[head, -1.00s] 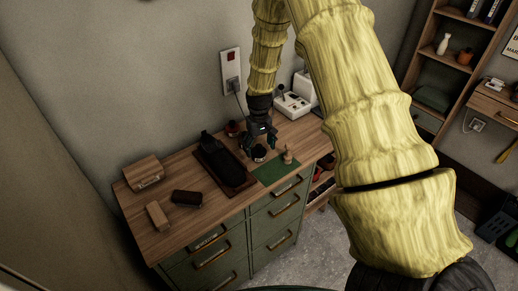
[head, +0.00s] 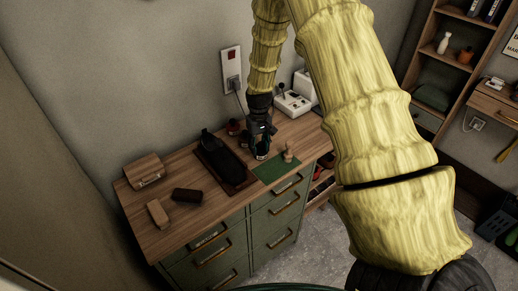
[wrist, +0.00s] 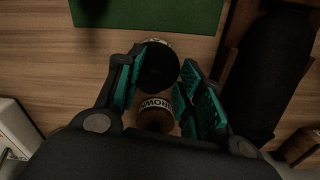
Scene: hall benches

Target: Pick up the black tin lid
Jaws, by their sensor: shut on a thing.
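The black tin lid (wrist: 158,70) is a dark round shape between the two teal-padded fingers of my gripper (wrist: 163,62) in the wrist view. A pale label band shows at its far edge, so it appears to sit on a tin (wrist: 163,42). In the head view my gripper (head: 262,148) is low over the desk, left of the green mat (head: 272,170), with its fingers around the lid. My gripper is shut on the lid. The fingers mostly hide the lid there, and I cannot tell whether it has left the tin.
A reddish-brown labelled jar (wrist: 155,118) stands close behind the grip. A dark tray (head: 236,187) with a black object lies left. A white device (head: 292,104) is at the back.

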